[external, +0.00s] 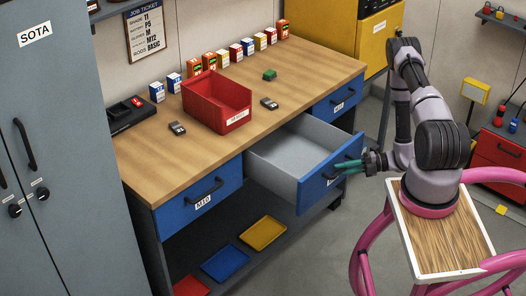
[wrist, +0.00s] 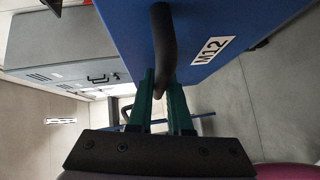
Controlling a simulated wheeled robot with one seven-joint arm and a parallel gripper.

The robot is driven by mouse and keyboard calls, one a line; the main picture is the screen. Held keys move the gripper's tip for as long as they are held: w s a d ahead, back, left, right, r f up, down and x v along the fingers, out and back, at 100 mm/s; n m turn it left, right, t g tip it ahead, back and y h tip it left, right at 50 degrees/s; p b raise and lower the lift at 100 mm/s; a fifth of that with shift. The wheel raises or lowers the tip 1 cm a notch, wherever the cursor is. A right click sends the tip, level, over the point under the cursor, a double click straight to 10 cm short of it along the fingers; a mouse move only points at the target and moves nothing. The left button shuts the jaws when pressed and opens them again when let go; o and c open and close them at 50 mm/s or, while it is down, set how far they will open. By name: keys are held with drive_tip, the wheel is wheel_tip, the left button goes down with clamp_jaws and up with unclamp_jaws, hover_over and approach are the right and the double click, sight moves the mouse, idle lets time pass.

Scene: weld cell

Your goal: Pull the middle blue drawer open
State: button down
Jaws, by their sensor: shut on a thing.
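The middle blue drawer (external: 313,194) in the workbench stands pulled well out, and its empty grey inside shows in the external view. My gripper (external: 345,168) is at its front, with green fingers on the black bar handle. In the wrist view, the blue drawer front (wrist: 200,35) carries a label reading M12. The dark handle (wrist: 163,40) runs down between the two green fingers of my gripper (wrist: 163,95), which are shut on it.
The workbench top (external: 180,165) holds a red bin (external: 215,105), several small boxes and a few small parts. Blue drawers on either side, left (external: 180,212) and right (external: 325,108), are shut. Coloured trays (external: 262,233) lie on the lower shelf. A grey cabinet (external: 60,120) stands at left.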

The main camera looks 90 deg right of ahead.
drive_tip(key=shift+s+a, duration=0.4)
drive_tip(key=shift+s, duration=0.15)
drive_tip(key=c, duration=0.8)
unclamp_jaws()
drive_tip(key=shift+c, duration=0.2)
drive_tip(key=s+r, duration=0.1)
drive_tip(key=s, duration=0.9)
drive_tip(key=shift+s+r, duration=0.25)
drive_tip(key=shift+s, duration=0.1)
drive_tip(key=shift+d, duration=0.1)
